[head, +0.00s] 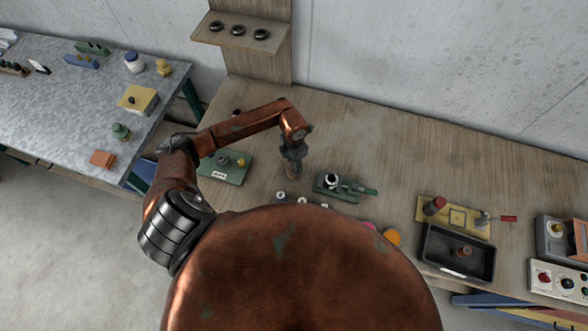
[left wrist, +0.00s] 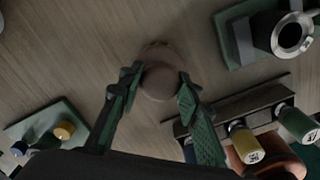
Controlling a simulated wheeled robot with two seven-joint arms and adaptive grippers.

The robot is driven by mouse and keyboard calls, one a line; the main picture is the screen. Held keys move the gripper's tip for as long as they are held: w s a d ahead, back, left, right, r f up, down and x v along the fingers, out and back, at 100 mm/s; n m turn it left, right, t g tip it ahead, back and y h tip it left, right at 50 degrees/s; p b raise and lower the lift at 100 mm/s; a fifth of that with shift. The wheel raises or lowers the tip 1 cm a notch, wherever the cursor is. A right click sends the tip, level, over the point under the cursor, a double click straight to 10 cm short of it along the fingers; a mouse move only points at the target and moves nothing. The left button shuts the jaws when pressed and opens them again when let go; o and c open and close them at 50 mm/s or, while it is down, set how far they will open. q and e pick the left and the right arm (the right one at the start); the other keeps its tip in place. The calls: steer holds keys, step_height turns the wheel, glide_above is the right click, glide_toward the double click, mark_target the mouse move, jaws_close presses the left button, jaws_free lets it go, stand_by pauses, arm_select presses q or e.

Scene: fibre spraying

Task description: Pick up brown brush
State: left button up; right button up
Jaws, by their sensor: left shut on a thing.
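The brown brush (head: 292,172) stands on the wooden bench below my left gripper (head: 292,158). In the left wrist view, the brush's round brown top (left wrist: 160,80) is between the two green-padded fingers of my left gripper (left wrist: 158,90). The fingers are shut on it, one on each side. The lower part of the brush is mostly hidden behind its top in the wrist view, so I cannot tell whether it touches the bench. My right gripper is not in view.
A green block with a metal ring (head: 334,183) lies right of the brush, a green tray (head: 215,175) left. A rack holds capped bottles (left wrist: 243,143) close by. A black tray (head: 430,245) is farther right. The bench behind is clear.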

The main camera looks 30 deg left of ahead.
arm_select(q)
steer(key=shift+r, duration=0.1)
steer(key=shift+c, duration=0.4)
steer(key=shift+r, duration=0.15)
step_height(320, 180, up, 2)
steer(key=shift+w+r+b, duration=0.1)
steer(key=shift+b, duration=0.8)
steer(key=s+d+r+b, duration=0.3)
steer(key=s+d+r, duration=0.4)
steer(key=s+r, duration=0.3)
steer(key=shift+s+r+b, duration=0.2)
steer(key=shift+s+b, duration=0.15)
steer(key=shift+s, duration=0.75)
steer(key=shift+d, duration=0.1)
